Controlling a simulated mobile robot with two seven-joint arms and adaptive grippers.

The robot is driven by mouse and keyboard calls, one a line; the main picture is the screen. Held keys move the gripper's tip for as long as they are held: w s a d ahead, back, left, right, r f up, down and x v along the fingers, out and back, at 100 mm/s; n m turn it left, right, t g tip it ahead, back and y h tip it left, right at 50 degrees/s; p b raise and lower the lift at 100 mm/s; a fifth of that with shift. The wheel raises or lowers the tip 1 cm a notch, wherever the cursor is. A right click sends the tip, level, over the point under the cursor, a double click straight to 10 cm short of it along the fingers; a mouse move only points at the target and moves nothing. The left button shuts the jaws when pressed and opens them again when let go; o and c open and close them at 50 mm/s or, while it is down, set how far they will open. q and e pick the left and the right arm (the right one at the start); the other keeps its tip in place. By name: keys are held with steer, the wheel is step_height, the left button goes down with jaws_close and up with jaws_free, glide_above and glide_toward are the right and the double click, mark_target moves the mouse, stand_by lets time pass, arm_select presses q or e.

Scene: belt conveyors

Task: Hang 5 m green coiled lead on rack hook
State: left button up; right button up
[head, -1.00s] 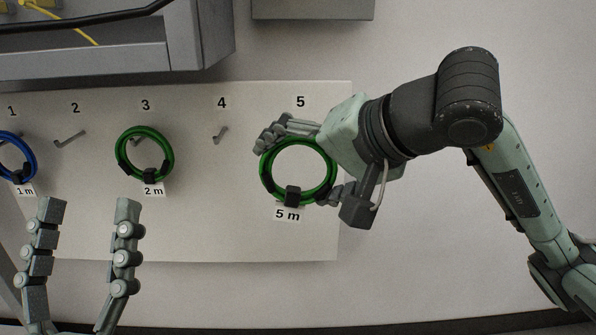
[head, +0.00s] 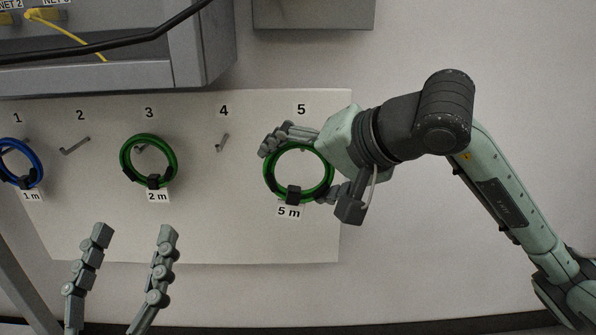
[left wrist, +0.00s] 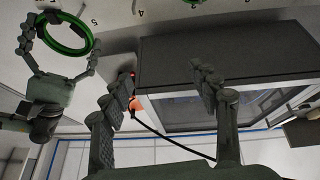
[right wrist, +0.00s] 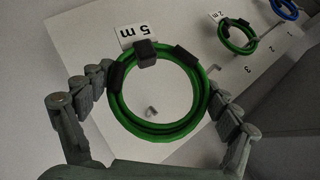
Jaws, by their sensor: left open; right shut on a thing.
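The 5 m green coiled lead (head: 268,184) is a ring with dark ties in front of the pale rack board (head: 210,245), below number 5. My right gripper (head: 296,170) is shut on it, with fingers at its upper left and lower right. In the right wrist view the lead (right wrist: 117,112) surrounds a small metal hook (right wrist: 152,112), seen through its opening. I cannot tell whether the lead touches the hook. My left gripper (head: 135,230) is open and empty, low at the left.
Hooks 2 (head: 74,147) and 4 (head: 222,143) are bare. A 2 m green coil (head: 126,160) hangs at 3 and a 1 m blue coil (head: 38,165) at 1. A grey cabinet (head: 185,45) with a black cable (head: 130,43) overhangs the upper left.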

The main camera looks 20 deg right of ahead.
arm_select(q)
steer(key=shift+w+f+g+y+p, duration=0.65)
steer(key=shift+f+g, duration=0.55)
steer(key=shift+f, duration=0.9)
arm_select(e)
steer(key=shift+w+d+f+b, duration=0.25)
steer(key=shift+w+d, duration=0.15)
steer(key=shift+w, duration=1)
steer(key=shift+w+d+f+b, duration=0.2)
steer(key=shift+w+d+f, duration=0.15)
steer(key=shift+w, duration=1.05)
steer(key=shift+w+d+f+b, duration=0.25)
steer(key=shift+w+d, duration=0.2)
steer(key=shift+w, duration=0.95)
arm_select(q)
step_height(320, 180, up, 6)
steer(key=s+t+h, duration=0.1)
steer(key=s+t, duration=0.1)
steer(key=t, duration=0.2)
steer(key=shift+a+b, duration=0.4)
steer(key=shift+b, duration=0.05)
arm_select(e)
steer(key=shift+w+f, duration=0.1)
steer(key=shift+f, duration=0.15)
steer(key=o, duration=1)
arm_select(q)
steer(key=shift+h, duration=0.25)
